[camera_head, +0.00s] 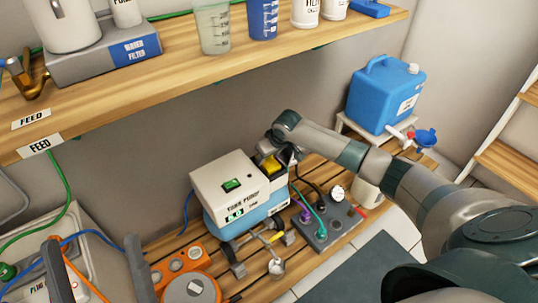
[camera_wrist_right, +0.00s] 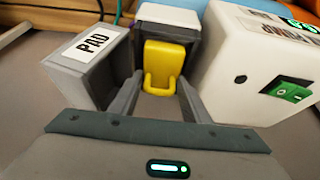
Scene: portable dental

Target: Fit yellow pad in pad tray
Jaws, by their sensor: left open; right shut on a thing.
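In the head view, the pad (camera_head: 269,164) shows partly beside the white pump box, at my right gripper (camera_head: 283,157). A grey tray-like box labelled PAD (camera_wrist_right: 85,68) stands left of the pad in the wrist view. A pale grey block lies directly behind the pad; I cannot tell how deeply the pad is seated. My left gripper (camera_head: 95,262) is open and empty at the lower left.
The white pump box (camera_head: 228,185) with a green switch stands close to my right gripper. A grey socket panel (camera_head: 325,232) with cables and an orange reel (camera_head: 188,272) are on the slatted bench. A blue jug (camera_head: 384,95) stands behind my right arm. A wooden shelf (camera_head: 200,75) overhangs.

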